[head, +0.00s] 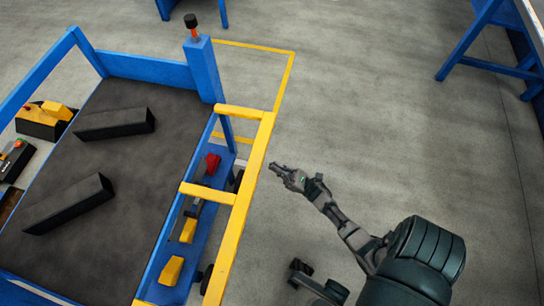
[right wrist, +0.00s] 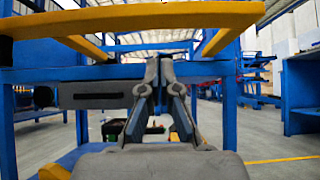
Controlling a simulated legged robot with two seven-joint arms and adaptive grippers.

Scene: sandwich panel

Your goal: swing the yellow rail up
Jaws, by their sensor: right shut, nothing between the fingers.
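The yellow rail (head: 249,180) runs along the right side of the blue-framed cart, with short yellow crossbars reaching to the frame. In the right wrist view the rail (right wrist: 130,17) crosses the top of the picture, with yellow arms leading away behind it. My right gripper (head: 275,168) is just right of the rail in the head view, near its upper half, and holds nothing. In the right wrist view its closed fingertips (right wrist: 159,68) appear below the rail. I cannot tell whether they touch it.
The cart has a dark top (head: 120,185) with two black blocks (head: 115,123) on it. A blue post (head: 203,70) with a black knob stands at its far corner. A lower blue shelf (head: 200,215) holds red and yellow items. Open floor lies to the right.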

